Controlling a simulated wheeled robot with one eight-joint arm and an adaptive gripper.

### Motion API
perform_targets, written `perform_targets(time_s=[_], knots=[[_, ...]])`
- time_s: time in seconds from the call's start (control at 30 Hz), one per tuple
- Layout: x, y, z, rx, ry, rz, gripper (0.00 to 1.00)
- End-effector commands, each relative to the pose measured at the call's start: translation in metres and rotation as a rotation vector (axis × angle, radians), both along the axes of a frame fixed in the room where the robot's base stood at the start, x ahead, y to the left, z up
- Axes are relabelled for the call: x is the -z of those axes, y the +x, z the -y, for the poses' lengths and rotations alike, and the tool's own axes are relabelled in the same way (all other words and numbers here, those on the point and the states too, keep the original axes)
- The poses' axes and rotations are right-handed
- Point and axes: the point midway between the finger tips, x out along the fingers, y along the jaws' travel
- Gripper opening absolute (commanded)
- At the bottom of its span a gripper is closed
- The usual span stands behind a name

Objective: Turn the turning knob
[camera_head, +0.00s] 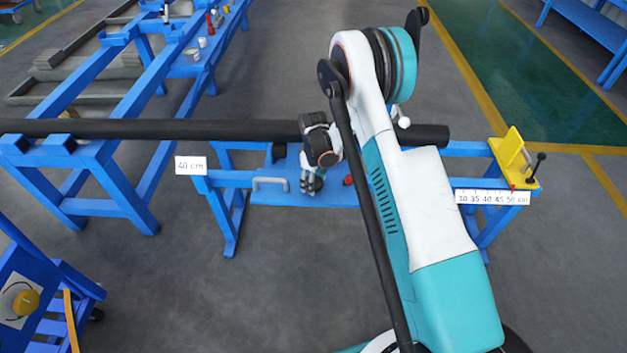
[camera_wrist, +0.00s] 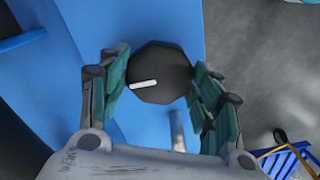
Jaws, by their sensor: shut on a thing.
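The turning knob (camera_wrist: 158,66) is a black, many-sided disc with a white pointer line at its lower left in the wrist view. It sits on a blue panel (camera_wrist: 165,22). My gripper (camera_wrist: 160,76) has one teal-padded finger on each side of the knob and is shut on it. In the head view my gripper (camera_head: 312,187) reaches down to the blue panel of the stand, where the knob is mostly hidden behind it. The white line points left and slightly down in the wrist view.
A grey handle (camera_head: 270,184) stands on the panel left of my gripper; a small red part (camera_head: 348,180) is to its right. A long black pipe (camera_head: 200,130) lies behind. A yellow stop (camera_head: 514,158) stands at the stand's right end, above a scale label (camera_head: 493,198).

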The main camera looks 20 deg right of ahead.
Motion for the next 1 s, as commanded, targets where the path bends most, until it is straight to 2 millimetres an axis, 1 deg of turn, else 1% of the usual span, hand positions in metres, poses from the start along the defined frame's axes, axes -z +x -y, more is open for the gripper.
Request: perform_targets(time_s=[0.17, 0.37, 0.57, 1.0], knots=[[0.0004, -0.0004, -0.0002, 0.016, 0.001, -0.001, 0.34], [0.0008, -0.0003, -0.0004, 0.094, 0.001, -0.001, 0.35], [0.001, -0.0004, -0.0006, 0.242, 0.002, 0.0, 0.35], [0.0005, -0.0005, -0.0013, 0.659, 0.001, 0.001, 0.35]])
